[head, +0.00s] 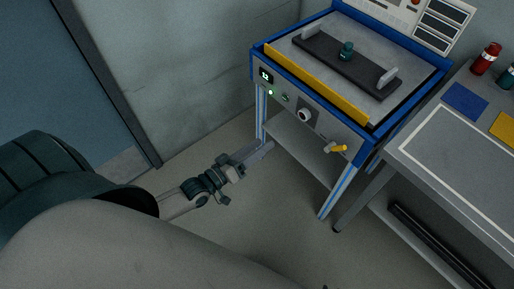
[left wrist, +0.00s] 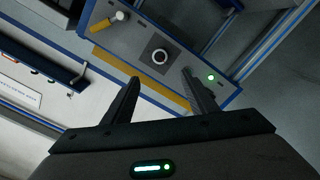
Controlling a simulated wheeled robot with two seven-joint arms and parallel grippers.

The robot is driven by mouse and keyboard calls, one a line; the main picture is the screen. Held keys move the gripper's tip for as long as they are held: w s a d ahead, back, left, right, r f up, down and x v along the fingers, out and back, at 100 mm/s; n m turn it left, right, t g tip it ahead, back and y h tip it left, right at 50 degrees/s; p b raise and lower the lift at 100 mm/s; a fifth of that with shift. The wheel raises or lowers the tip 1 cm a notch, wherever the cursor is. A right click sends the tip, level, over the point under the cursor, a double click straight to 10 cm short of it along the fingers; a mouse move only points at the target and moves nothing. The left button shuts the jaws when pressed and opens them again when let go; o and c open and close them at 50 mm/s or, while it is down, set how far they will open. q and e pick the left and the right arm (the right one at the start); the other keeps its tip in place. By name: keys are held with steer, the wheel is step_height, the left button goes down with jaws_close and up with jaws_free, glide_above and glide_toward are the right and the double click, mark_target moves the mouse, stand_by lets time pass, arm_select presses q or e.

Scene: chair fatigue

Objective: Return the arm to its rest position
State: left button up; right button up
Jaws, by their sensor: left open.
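My left gripper (head: 262,150) hangs in front of the blue-framed test machine (head: 318,118), lower than its front panel and beside its left front leg. In the left wrist view its two fingers (left wrist: 162,100) are spread apart with nothing between them. The machine's front panel shows there too, with a dark round knob (left wrist: 159,57), a yellow-handled lever (left wrist: 118,17) and a lit green button (left wrist: 211,78). The fingers appear over the panel in that view; I cannot tell the exact gap. My right gripper is in neither view.
A grey table (head: 460,160) with a blue mat (head: 464,101), a yellow mat (head: 505,128) and a red bottle (head: 486,58) stands to the right. A door (head: 60,75) is at the left. The floor (head: 200,160) between is clear.

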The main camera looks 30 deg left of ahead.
arm_select(q)
steer(key=shift+s+a, duration=0.1)
steer(key=shift+s, duration=0.2)
steer(key=shift+f, duration=0.1)
stand_by(0.3)
step_height(320, 180, down, 12)
steer(key=s+f+m+g+y, duration=0.1)
steer(key=s+m+g+y, duration=0.1)
steer(key=g, duration=0.1)
steer(key=s+d+f+m+g+y, duration=0.1)
steer(key=s+d+f+m+g, duration=0.1)
steer(key=s+f, duration=0.7)
steer(key=s+d+f+m+g+y, duration=0.1)
steer(key=s+d+f+m+g, duration=0.1)
steer(key=s+d+f+g, duration=0.3)
steer(key=s+f+g, duration=0.1)
steer(key=s+f, duration=0.3)
steer(key=f, duration=0.7)
steer(key=shift+s+m+y, duration=0.35)
steer(key=shift+m+y, duration=0.05)
steer(key=shift+r, duration=0.1)
steer(key=shift+c, duration=0.6)
